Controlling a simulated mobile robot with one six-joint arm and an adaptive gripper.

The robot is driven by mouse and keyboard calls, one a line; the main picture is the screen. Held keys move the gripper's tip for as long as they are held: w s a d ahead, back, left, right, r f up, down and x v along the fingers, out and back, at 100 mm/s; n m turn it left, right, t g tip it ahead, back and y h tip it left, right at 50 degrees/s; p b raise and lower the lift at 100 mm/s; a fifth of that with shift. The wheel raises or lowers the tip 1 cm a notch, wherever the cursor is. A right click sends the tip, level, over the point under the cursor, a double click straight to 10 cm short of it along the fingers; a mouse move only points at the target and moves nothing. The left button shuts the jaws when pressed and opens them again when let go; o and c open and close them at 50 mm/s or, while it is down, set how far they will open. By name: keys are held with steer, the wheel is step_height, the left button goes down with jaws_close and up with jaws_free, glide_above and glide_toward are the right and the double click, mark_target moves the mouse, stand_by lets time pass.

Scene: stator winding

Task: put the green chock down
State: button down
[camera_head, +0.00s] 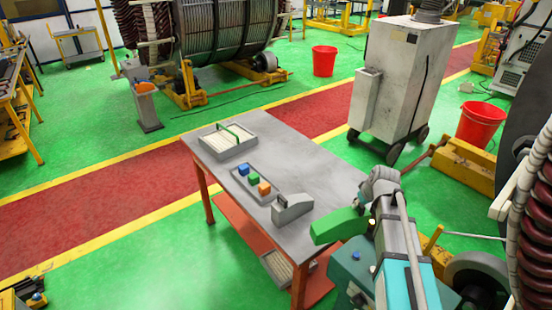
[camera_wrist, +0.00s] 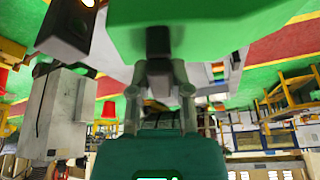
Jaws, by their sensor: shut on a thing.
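The green chock (camera_head: 338,226) is a bright green wedge-like block. My gripper (camera_head: 368,208) is shut on its right end. In the head view the chock shows in front of the near right corner of the grey-topped table (camera_head: 325,165); I cannot tell its height or whether it is over the top. In the wrist view the chock (camera_wrist: 205,28) fills the upper middle, with the fingers of my gripper (camera_wrist: 158,50) against it. The chock's gripped end is partly hidden by the fingers.
On the table are a tray with a green handle (camera_head: 227,141), blue, green and orange blocks (camera_head: 252,179) in a holder, and a grey wedge-shaped device (camera_head: 292,208). The table's right half is clear. A grey wheeled cabinet (camera_head: 405,80) stands behind; a red bucket (camera_head: 481,124) stands right.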

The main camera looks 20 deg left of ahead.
steer(key=shift+w, duration=0.1)
steer(key=w+a+f+b, duration=0.9)
steer(key=shift+a, duration=0.2)
stand_by(0.6)
steer(key=shift+f, duration=0.1)
steer(key=shift+s+b+x, duration=0.15)
steer(key=shift+b+x, duration=0.8)
steer(key=shift+b, duration=0.1)
steer(key=shift+s+b+x, duration=0.2)
steer(key=shift+b+x, duration=0.75)
steer(key=shift+b, duration=0.05)
steer(key=shift+d+f, duration=0.1)
steer(key=shift+f, duration=0.15)
steer(key=c, duration=0.6)
jaws_free()
